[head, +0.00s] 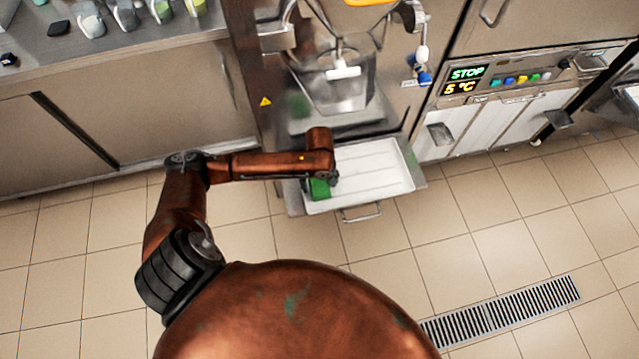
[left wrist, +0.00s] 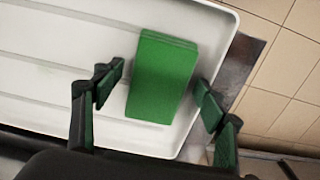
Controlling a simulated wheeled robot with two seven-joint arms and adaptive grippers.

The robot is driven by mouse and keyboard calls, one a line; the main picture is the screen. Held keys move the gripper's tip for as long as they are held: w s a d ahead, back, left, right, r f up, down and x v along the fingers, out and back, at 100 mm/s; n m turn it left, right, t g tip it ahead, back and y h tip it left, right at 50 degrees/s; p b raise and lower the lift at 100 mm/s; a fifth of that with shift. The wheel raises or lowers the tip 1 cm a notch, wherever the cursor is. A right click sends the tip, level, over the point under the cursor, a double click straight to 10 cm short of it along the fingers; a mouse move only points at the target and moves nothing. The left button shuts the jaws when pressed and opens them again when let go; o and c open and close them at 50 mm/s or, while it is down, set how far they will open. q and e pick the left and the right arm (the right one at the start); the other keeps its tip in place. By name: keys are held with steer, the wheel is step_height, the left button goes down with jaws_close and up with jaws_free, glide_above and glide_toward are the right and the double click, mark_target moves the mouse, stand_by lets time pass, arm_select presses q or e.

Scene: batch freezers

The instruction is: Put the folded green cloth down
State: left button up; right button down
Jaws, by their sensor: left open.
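The folded green cloth (left wrist: 163,78) lies in the white tray (left wrist: 50,75) near its edge in the left wrist view. In the head view the cloth (head: 319,188) shows at the left end of the tray (head: 380,172), partly hidden by my left arm. My left gripper (left wrist: 160,80) is open, with one dark finger with a green pad on each side of the cloth and a visible gap to both. In the head view my left gripper (head: 332,179) is mostly hidden under the arm's end. My right gripper is in neither view.
The tray sits on a pulled-out shelf with a handle (head: 361,213), under a freezer hopper (head: 335,90). A counter (head: 130,25) with several small containers stands at the upper left. A control panel (head: 500,80) reads STOP and 5 °C. Tiled floor with a drain grate (head: 505,312) lies in front.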

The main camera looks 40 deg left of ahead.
mark_target(320, 185)
arm_select(q)
step_height(320, 185, up, 12)
steer(key=p, duration=0.5)
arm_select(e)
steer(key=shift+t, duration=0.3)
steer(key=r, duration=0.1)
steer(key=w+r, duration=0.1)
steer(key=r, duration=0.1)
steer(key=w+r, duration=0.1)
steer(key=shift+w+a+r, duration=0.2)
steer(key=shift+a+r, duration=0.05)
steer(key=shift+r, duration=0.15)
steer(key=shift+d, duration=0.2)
